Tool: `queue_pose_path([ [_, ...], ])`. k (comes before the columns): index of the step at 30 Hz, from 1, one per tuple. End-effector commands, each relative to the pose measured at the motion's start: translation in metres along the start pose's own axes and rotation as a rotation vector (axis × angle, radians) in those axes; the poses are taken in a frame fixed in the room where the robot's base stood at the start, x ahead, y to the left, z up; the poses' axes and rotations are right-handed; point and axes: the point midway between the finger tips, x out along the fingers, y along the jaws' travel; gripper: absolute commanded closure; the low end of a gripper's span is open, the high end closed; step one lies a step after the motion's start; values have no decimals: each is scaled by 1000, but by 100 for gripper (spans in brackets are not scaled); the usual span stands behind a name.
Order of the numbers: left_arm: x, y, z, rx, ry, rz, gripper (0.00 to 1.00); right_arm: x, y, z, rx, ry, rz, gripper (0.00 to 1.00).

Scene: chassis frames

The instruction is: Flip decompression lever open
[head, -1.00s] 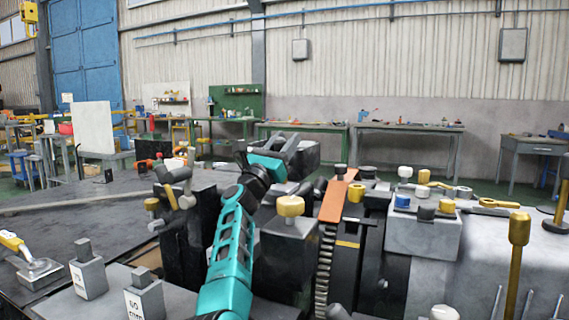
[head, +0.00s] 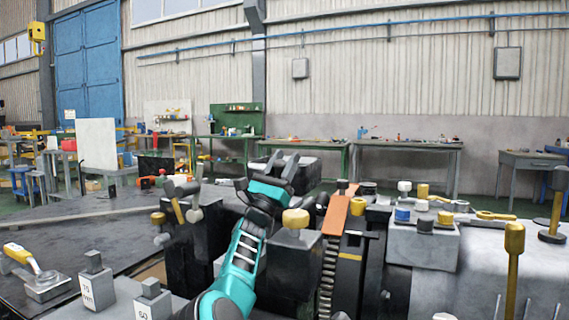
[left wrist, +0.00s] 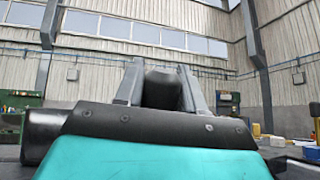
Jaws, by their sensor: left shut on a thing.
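My left gripper (head: 282,162) reaches in from the bottom of the head view, past the dark machine blocks at the centre. In the left wrist view the two grey fingers (left wrist: 161,88) stand upright, shut on a dark rounded piece (left wrist: 163,92) between them. It looks like a lever grip, but its lower part and pivot are hidden behind the wrist, so I cannot tell its angle. In the head view the held piece is hard to make out against the dark fingers. My right gripper is not in view.
A block with a yellow knob (head: 295,218) stands close right of my left forearm, with an orange strip (head: 336,212) beyond it. A grey lever assembly with yellow parts (head: 180,202) stands to the left. A grey block (head: 423,245) carries small caps at right. The dark tabletop (head: 75,222) at left has free room.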

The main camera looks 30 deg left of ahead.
Motion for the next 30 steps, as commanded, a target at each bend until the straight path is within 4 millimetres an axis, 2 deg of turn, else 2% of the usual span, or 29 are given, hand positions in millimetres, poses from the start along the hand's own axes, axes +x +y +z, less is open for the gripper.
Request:
queue_pose_path([
  [5, -3, -2, -2, -2, 1, -4, 100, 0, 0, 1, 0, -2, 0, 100],
  [6, -3, -2, -2, -3, 1, -4, 61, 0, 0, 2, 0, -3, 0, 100],
  [12, -2, -1, -2, -2, 1, -3, 41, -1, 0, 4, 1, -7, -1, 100],
  [21, -3, -1, -1, -1, 1, -2, 41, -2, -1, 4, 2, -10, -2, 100],
  [26, -14, -1, -1, 0, 4, -2, 41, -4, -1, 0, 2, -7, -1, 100],
  [30, -20, 1, 8, 2, 2, -3, 41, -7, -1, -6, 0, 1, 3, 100],
])
